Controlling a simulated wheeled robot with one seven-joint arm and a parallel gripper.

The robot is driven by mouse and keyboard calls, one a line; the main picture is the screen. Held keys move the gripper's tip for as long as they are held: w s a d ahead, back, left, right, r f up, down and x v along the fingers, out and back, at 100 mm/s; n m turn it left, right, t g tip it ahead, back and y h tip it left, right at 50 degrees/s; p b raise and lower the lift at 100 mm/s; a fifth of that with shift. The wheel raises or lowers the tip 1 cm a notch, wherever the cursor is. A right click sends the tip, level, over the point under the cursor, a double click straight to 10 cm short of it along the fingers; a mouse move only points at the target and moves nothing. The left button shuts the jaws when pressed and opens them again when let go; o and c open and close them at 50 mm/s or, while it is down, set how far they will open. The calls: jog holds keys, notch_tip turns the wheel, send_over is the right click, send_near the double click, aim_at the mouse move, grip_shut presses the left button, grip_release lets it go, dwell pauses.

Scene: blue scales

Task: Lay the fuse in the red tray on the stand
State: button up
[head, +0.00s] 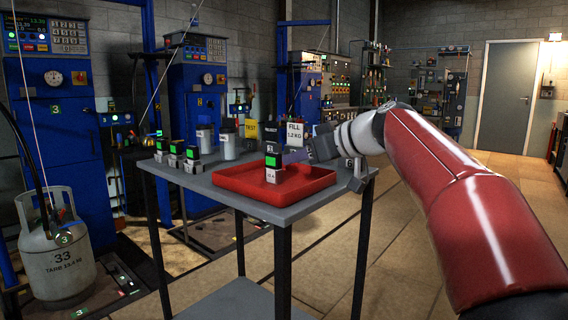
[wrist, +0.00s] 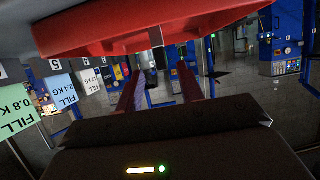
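The red tray (head: 235,187) lies on the grey stand (head: 225,207); its red underside or wall also shows at the top of the wrist view (wrist: 90,35). My gripper (head: 312,150) is at the tray's right rear side. In the wrist view its two fingers (wrist: 161,70) are apart, with nothing clearly held between them.
Several similar green-faced blocks (head: 176,154) stand at the stand's left edge, with grey cylinders (head: 228,140) behind. Label cards such as "FILL 1.2 KG" (head: 296,133) stand beyond the tray. A gas cylinder (head: 60,265) stands on the floor at left. Floor right of the stand is clear.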

jog(key=shift+v, duration=2.25)
jog(key=s+d+f+m+g+h, duration=0.1)
jog(key=s+d+f+m+h, duration=0.2)
jog(key=s+f, duration=0.7)
jog(key=s+d+f+m+g+h, duration=0.1)
jog(key=s+d+f+m+h, duration=0.3)
jog(key=s+f, duration=0.6)
jog(key=s+d+f+m+h, duration=0.3)
jog(key=s+d+f, duration=0.1)
jog(key=s+f, duration=0.6)
jog(key=shift+f+g+h, duration=0.4)
jog(key=shift+f, duration=0.5)
jog(key=shift+s+r, duration=0.1)
notch_tip(320, 180, up, 5)
jog(key=p, duration=0.5)
jog(key=shift+r, duration=0.2)
